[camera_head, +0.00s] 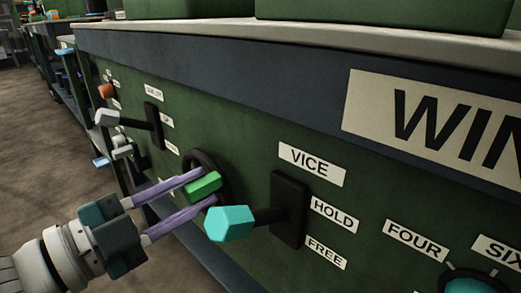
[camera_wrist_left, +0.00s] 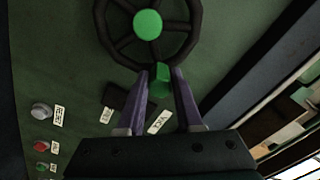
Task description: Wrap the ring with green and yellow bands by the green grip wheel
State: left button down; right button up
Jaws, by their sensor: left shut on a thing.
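A black spoked wheel (camera_wrist_left: 196,45) with a green hub (camera_wrist_left: 147,24) is on the green panel. Its green grip (camera_wrist_left: 160,87) sticks out at the rim and also shows in the head view (camera_head: 202,186). My left gripper (camera_head: 208,187) has its two purple fingers on either side of the grip and is shut on it; it shows in the wrist view too (camera_wrist_left: 160,73). In the head view the fingers and grip hide part of the wheel (camera_head: 205,159). I see no ring with green and yellow bands. My right gripper is out of view.
A lever with a cyan knob (camera_head: 229,223) juts out close to the right of my left gripper, by the VICE label (camera_head: 311,163). A white-knobbed lever (camera_head: 107,118) and an orange knob (camera_head: 106,91) are farther left. Open floor (camera_head: 50,150) lies to the left.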

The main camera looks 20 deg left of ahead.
aim_at(224, 200)
pick_arm(q)
jog(key=m, duration=0.1)
jog(key=f+m, duration=0.1)
jog(key=d+m, duration=0.1)
jog(key=shift+s+f, duration=0.25)
jog(key=shift+f, duration=0.05)
jog(key=shift+s+d+f+m+b, duration=0.1)
jog(key=shift+f+m+b, duration=0.15)
jog(key=shift+m, duration=0.45)
jog(key=shift+d+f+m+b, duration=0.1)
jog(key=shift+f+m+b, duration=0.15)
jog(key=shift+m, duration=0.45)
jog(key=c, duration=0.6)
grip_release()
jog(key=p+v, duration=0.2)
jog(key=v, duration=0.8)
